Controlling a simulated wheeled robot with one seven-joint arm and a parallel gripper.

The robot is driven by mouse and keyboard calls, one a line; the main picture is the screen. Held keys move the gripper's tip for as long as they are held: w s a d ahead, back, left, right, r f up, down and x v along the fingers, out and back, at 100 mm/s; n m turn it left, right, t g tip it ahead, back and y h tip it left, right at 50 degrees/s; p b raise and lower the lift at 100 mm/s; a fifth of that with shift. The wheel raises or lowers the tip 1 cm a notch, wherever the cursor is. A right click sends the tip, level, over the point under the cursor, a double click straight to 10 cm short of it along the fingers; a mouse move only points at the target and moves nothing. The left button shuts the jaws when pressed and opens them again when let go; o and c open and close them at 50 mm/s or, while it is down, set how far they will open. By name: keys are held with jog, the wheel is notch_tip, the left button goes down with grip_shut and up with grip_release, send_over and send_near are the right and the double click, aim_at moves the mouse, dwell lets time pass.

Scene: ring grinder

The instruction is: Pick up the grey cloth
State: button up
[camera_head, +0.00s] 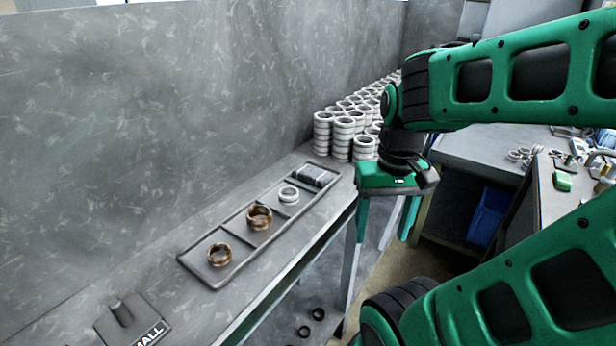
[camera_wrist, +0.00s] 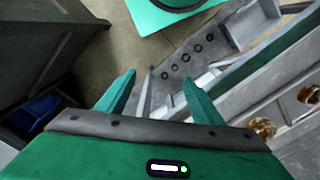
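The grey cloth (camera_head: 314,176) looks like a dark, folded bundle in the far end compartment of a long grey tray (camera_head: 192,266) on the bench. My gripper (camera_head: 384,236) is to the right of the cloth, beyond the bench's front edge, and points down. Its two green fingers are apart with nothing between them. The wrist view also shows my gripper (camera_wrist: 158,78) open and empty. I cannot make out the cloth in the wrist view.
The tray also holds a white ring (camera_head: 288,195) and two brown rings (camera_head: 259,217). Stacks of pale rings (camera_head: 343,135) stand behind the cloth by the grey wall. A second table (camera_head: 480,150) and blue bin (camera_head: 490,215) are at right. Black rings (camera_head: 318,313) lie below the bench.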

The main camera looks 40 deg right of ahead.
jog(key=w+d+r+n, duration=0.2)
jog(key=w+r, duration=0.1)
jog(key=w, duration=0.3)
jog(key=w+d+r+n, duration=0.1)
jog(key=w+r+n, duration=0.15)
jog(key=w, duration=0.45)
notch_tip(320, 180, up, 3)
jog(key=n, duration=0.6)
send_over(312, 171)
notch_tip(312, 171, down, 10)
jog(key=shift+s+r, duration=0.1)
jog(key=c, duration=0.8)
